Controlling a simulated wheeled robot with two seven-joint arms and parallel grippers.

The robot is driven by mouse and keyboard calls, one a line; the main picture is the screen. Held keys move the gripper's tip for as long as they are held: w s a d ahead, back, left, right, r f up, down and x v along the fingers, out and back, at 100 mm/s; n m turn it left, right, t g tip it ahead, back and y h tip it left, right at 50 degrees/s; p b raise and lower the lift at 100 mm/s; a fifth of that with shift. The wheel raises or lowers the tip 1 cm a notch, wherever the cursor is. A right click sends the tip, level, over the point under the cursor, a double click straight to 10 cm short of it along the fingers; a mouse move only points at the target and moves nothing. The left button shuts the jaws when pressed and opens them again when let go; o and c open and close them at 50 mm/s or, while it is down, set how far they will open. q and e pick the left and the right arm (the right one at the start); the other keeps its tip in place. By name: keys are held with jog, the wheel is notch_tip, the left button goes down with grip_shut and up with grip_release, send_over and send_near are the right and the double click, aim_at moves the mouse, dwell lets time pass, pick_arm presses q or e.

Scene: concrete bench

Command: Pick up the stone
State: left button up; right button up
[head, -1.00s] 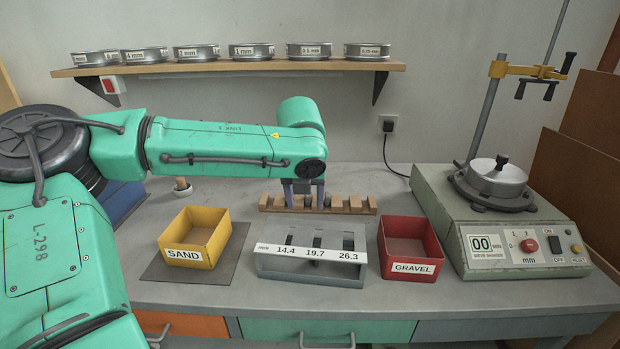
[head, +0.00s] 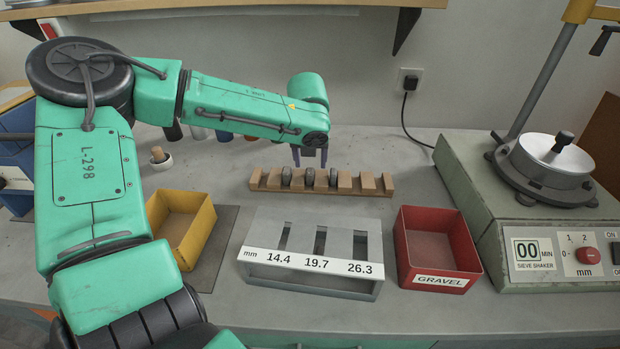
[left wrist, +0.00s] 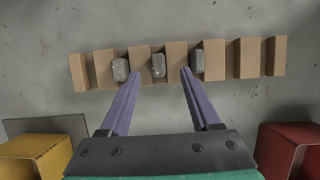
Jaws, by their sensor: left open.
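Three grey stones, a left one (head: 286,176), a middle one (head: 309,178) and a right one (head: 333,177), sit in slots of a tan notched rack (head: 369,183). They also show in the left wrist view: left stone (left wrist: 120,69), middle stone (left wrist: 158,65), right stone (left wrist: 197,60). My left gripper (head: 309,160) is open and empty, pointing down at the rack. In the left wrist view, its purple fingertips (left wrist: 159,76) lie on either side of the middle stone in the picture, apart from it. My right gripper is out of view.
A grey gauge box (head: 262,266) with slots marked 14.4, 19.7 and 26.3 stands in front of the rack. A yellow bin (head: 168,240) is left of it, a red GRAVEL bin (head: 437,268) right. A sieve shaker (head: 480,190) stands at the right.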

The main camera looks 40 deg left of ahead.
aim_at(310, 171)
pick_arm(q)
jog(key=x, duration=0.4)
jog(key=shift+s+a+f+b, duration=0.1)
jog(key=shift+s+f+b, duration=0.05)
jog(key=shift+b, duration=0.15)
jog(key=shift+f, duration=0.15)
grip_shut()
